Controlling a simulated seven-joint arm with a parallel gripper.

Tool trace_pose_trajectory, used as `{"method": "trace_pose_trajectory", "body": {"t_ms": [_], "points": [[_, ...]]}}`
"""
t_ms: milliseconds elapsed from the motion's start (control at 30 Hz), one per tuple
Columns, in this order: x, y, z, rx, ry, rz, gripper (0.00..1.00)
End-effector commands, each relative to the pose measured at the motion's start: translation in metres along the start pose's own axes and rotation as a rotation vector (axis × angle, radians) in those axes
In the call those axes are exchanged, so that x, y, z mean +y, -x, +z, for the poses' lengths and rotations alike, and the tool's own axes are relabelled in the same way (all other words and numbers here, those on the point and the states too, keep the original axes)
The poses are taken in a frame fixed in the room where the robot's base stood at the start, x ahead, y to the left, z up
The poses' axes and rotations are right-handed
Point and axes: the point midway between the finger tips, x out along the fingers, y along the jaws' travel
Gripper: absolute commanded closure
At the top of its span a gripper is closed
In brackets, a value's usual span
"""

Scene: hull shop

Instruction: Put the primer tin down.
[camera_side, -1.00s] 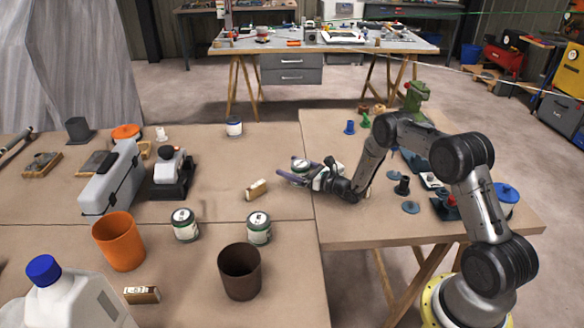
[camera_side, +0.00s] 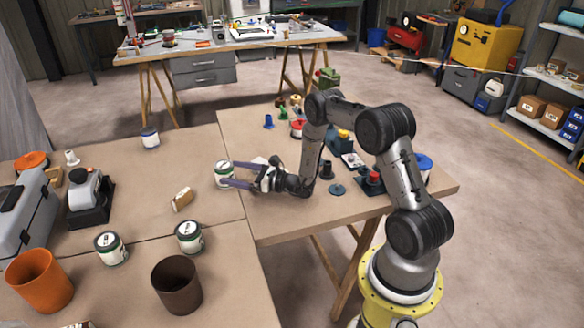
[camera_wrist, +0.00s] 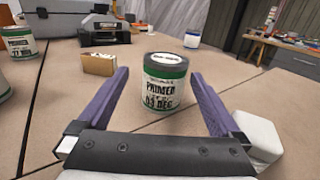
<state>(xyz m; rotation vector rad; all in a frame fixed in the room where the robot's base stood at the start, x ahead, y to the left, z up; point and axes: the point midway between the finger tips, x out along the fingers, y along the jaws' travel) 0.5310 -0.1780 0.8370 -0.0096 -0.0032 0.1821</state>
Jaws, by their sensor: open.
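The primer tin (camera_side: 223,174) is white and green with a pale lid. It stands upright on the brown bench near the seam between two tops. In the wrist view the tin (camera_wrist: 165,87) shows its PRIMER label straight ahead. My gripper (camera_side: 232,174) is open, its purple fingers level and pointing at the tin from the right in the side view. In the wrist view my gripper (camera_wrist: 158,78) has one finger on each side of the tin, with clear gaps between them.
Two similar tins (camera_side: 189,236) (camera_side: 110,247) stand nearer the camera. A small tan block (camera_side: 181,199) lies left of the primer tin. A brown cup (camera_side: 176,284) and an orange cup (camera_side: 39,280) stand in front. Bench around the primer tin is mostly clear.

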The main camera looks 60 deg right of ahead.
Motion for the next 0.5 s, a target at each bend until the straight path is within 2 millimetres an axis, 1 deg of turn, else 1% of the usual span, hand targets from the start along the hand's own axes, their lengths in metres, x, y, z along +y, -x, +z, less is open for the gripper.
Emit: {"method": "trace_pose_trajectory", "body": {"t_ms": [67,133,167,200,267,300,367,400,467,500], "points": [[0.014,-0.009,0.021,-0.008,0.034,0.065,0.0],[0.04,-0.018,0.05,-0.012,0.089,0.173,0.0],[0.055,-0.021,0.066,-0.015,0.122,0.234,0.0],[0.079,-0.024,0.088,-0.015,0.176,0.326,0.0],[0.118,-0.02,0.122,-0.013,0.273,0.476,0.0],[0.144,-0.014,0.142,-0.011,0.344,0.574,0.0],[0.181,0.002,0.168,-0.004,0.456,0.716,0.0],[0.204,0.015,0.183,0.001,0.536,0.806,0.0],[0.234,0.04,0.202,0.009,0.665,0.935,0.0],[0.252,0.058,0.212,0.014,0.757,1.015,0.0]]}}
